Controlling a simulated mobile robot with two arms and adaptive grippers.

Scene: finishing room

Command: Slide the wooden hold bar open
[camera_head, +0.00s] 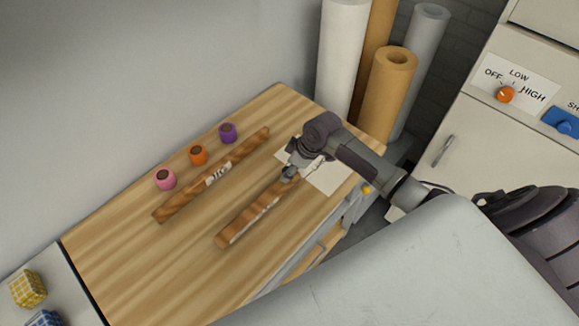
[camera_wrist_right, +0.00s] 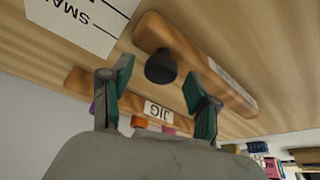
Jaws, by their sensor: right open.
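Two parallel wooden bars lie on the wooden bench top. The nearer bar (camera_head: 245,220) has a pale label I cannot read, and I take it as the hold bar. It also shows in the right wrist view (camera_wrist_right: 200,60), with a dark round knob (camera_wrist_right: 160,68) near one end. The farther bar (camera_head: 240,158) is labelled JIG (camera_wrist_right: 158,111). My right gripper (camera_head: 289,174) is over the upper right end of the nearer bar. Its fingers are open, and in the wrist view the knob appears between them, a little beyond the tips. My left gripper is out of view.
Pink (camera_head: 165,179), orange (camera_head: 198,154) and purple (camera_head: 228,132) spools stand behind the JIG bar. A white printed sheet (camera_head: 325,176) lies under my right arm. Tall rolls (camera_head: 388,90) stand beyond the bench's far right end. A cabinet (camera_head: 490,140) with a dial is at right.

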